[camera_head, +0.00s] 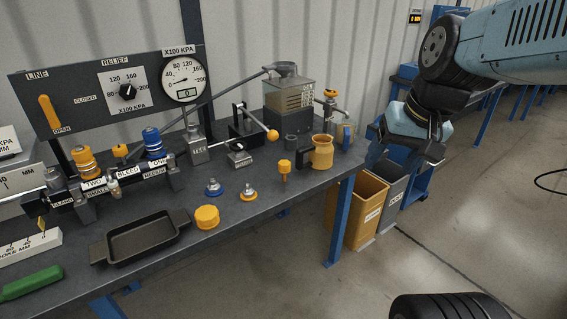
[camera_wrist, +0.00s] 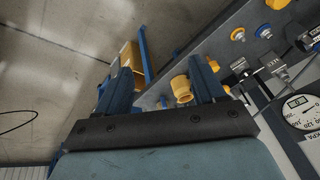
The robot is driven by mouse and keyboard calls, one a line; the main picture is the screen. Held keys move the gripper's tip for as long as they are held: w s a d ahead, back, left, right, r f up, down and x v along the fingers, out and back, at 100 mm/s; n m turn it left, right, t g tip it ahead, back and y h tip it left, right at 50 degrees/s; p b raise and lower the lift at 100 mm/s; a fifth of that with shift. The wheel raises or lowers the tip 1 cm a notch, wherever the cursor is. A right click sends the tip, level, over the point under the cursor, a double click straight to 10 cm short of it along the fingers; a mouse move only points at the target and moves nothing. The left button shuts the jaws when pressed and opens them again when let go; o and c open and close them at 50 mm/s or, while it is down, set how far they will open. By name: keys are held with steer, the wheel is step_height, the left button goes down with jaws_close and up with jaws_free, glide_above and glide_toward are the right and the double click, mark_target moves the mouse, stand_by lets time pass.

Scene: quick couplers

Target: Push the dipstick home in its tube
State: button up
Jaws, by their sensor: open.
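A yellow-topped stem (camera_head: 331,93) stands upright beside the reservoir at the bench's right end. A shorter yellow-headed piece (camera_head: 285,168) stands near the front edge. I cannot tell for sure which is the dipstick, nor how deep either sits in a tube. My gripper (camera_head: 402,158) hangs past the bench's right end, apart from both. In the wrist view my gripper (camera_wrist: 163,72) is open, its two fingers spread with nothing gripped. A yellow jug (camera_wrist: 181,88) shows behind the gap between them.
The reservoir (camera_head: 290,97) and the yellow jug (camera_head: 322,151) crowd the bench's right end. A pump lever with an orange ball (camera_head: 272,135) sticks out left of the jug. A black tray (camera_head: 142,238) lies front left. Bins (camera_head: 364,205) stand below the right end.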

steer(key=w+a+f+m+g+y, duration=0.4)
steer(key=w+a+f+y, duration=0.15)
steer(key=f, duration=0.25)
steer(key=m+t+y, duration=0.8)
steer(key=m+y, duration=0.2)
steer(key=m, duration=0.8)
glide_toward(284, 168)
steer(key=shift+h, duration=0.25)
steer(key=x, duration=0.3)
steer(key=w+x, duration=0.1)
steer(key=x, duration=0.3)
steer(key=f+x, duration=0.1)
steer(key=x, duration=0.3)
steer(key=shift+w+d, duration=0.3)
steer(key=shift+d, duration=0.15)
steer(key=shift+c, duration=0.3)
